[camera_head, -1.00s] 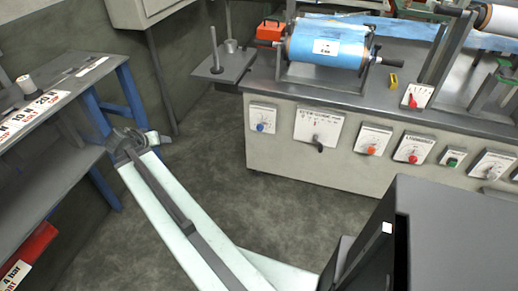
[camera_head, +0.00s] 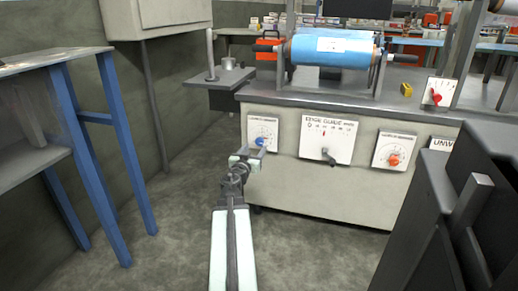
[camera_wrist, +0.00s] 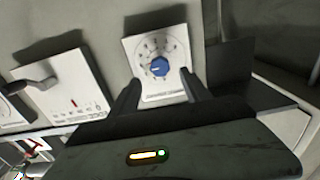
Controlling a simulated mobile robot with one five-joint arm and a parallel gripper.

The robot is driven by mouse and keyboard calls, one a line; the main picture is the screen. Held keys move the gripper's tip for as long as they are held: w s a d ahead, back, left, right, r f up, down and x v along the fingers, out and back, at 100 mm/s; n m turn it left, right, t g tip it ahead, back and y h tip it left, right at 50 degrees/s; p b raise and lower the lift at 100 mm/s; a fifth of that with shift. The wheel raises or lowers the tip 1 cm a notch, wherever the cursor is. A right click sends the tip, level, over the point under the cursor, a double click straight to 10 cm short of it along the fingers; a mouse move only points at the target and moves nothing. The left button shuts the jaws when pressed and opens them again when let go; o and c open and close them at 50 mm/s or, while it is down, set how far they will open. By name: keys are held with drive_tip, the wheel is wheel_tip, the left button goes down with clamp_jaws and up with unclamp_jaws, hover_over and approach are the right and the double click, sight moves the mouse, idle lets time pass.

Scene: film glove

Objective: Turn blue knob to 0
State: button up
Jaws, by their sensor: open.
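The blue knob (camera_head: 261,142) sits on a white dial plate (camera_head: 263,125) at the left end of the machine's front panel. In the wrist view the blue knob (camera_wrist: 160,67) shows between and beyond my two dark fingers, on its plate with marks around it. My gripper (camera_head: 250,158) is open and just in front of the knob, slightly below it in the head view. In the wrist view my gripper (camera_wrist: 160,88) has its fingers apart on either side of the knob. I cannot tell whether either finger touches the knob. The dial's numbers are too small to read.
To the right are an edge guide plate (camera_head: 327,138) with a black lever (camera_head: 329,157) and an orange knob (camera_head: 393,160). A blue film roll (camera_head: 332,48) rests on top of the machine. A blue-legged table (camera_head: 108,150) stands at left. Floor between is clear.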

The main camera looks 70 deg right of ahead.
sight(259, 142)
drive_tip(key=d, duration=0.7)
drive_tip(key=shift+w+d, duration=0.3)
drive_tip(key=shift+d, duration=0.05)
drive_tip(key=shift+c, duration=0.2)
drive_tip(key=c, duration=1)
drive_tip(key=shift+a, duration=0.3)
clamp_jaws()
drive_tip(key=shift+d, duration=0.2)
